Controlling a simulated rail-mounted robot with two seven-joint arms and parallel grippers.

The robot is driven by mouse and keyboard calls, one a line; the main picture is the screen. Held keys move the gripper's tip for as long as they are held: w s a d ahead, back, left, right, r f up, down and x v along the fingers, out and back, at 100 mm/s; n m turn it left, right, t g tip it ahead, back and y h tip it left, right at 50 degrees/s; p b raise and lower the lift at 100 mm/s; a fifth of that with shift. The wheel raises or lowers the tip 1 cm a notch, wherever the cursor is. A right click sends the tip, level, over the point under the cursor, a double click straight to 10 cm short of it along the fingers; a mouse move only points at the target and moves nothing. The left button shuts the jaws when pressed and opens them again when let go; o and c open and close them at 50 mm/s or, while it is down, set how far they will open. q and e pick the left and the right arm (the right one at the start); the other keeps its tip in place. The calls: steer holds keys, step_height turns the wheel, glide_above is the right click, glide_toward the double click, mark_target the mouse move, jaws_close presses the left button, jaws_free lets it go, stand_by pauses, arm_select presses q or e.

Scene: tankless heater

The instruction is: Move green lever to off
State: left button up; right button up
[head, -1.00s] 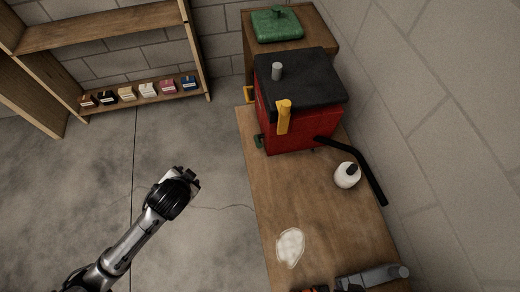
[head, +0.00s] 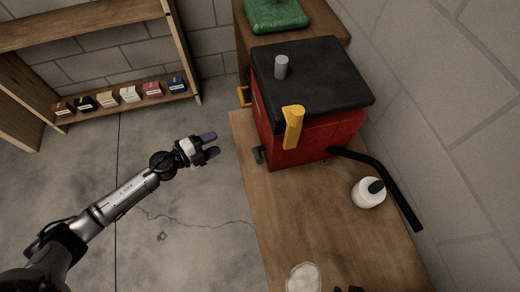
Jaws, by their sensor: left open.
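The heater is a red box (head: 318,138) with a black top (head: 312,78), standing on a wooden bench. A small green lever (head: 259,155) sticks out low on the box's left side, near the bench edge; most of it is hidden by the box. A yellow lever (head: 293,127) stands at the front of the box, and another yellow part (head: 244,96) juts from its left side farther back. My left gripper (head: 213,145) is open and empty, with purplish fingertips pointing right. It is left of the green lever, apart from it, over the floor.
A green lidded object (head: 276,14) stands behind. A shelf (head: 95,112) holds several small boxes. The floor at left is clear.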

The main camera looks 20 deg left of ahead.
mark_target(259, 158)
arm_select(q)
steer(key=s+d+m+g+h, duration=0.2)
steer(key=s+d+g+h, duration=0.2)
steer(key=s+d, duration=0.1)
steer(key=shift+g, duration=0.4)
steer(key=b+x, duration=0.1)
steer(key=x, duration=0.3)
steer(key=b+x, duration=0.1)
steer(key=x, duration=0.8)
steer(key=shift+w+f+b, duration=0.35)
steer(key=shift+b, duration=0.05)
arm_select(e)
step_height(259, 158, down, 3)
steer(key=shift+s+r, duration=0.1)
steer(key=shift+s, duration=0.05)
arm_select(q)
steer(key=shift+c, duration=0.4)
jaws_close()
arm_select(e)
steer(key=shift+d, duration=0.15)
